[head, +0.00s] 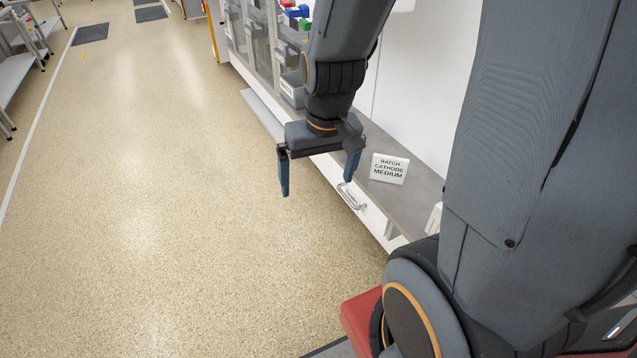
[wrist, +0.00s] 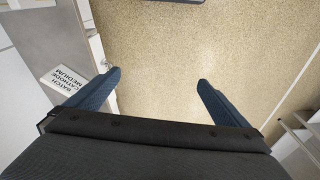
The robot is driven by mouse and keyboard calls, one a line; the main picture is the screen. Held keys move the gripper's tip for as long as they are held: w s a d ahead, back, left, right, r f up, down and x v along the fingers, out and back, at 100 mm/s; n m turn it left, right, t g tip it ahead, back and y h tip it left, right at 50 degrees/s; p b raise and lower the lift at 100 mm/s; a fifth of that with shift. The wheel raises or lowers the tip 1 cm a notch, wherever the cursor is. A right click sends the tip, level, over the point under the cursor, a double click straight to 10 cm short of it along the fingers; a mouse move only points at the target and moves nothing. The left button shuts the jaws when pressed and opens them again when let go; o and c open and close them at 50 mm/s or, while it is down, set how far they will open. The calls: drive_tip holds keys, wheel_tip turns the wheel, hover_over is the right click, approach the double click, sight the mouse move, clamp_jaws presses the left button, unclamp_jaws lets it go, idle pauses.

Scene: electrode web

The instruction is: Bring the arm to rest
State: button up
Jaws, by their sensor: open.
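My gripper (head: 317,178) points down in the head view, its two blue fingers wide apart with nothing between them. It hangs over the floor, in front of the edge of the grey counter (head: 413,196). In the wrist view the open fingers (wrist: 158,92) show bare speckled floor between them. My arm is bent, coming from the right side of the head view and reaching down to the gripper at the upper middle.
A white sign (head: 389,168) reading "BATCH CATHODE MEDIUM" is on the counter right of my gripper. A metal handle (head: 351,197) is on the counter front. Red, blue and green items (head: 297,16) sit farther back. The floor (head: 150,200) at left is clear.

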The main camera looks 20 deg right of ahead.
drive_tip(key=shift+s+a+r+n+g, duration=0.15)
drive_tip(key=shift+s+a+r+n, duration=0.1)
drive_tip(key=shift+s+a, duration=0.4)
drive_tip(key=shift+s+a+r+n+g, duration=0.15)
drive_tip(key=shift+s+a+n, duration=0.15)
drive_tip(key=shift+s, duration=0.55)
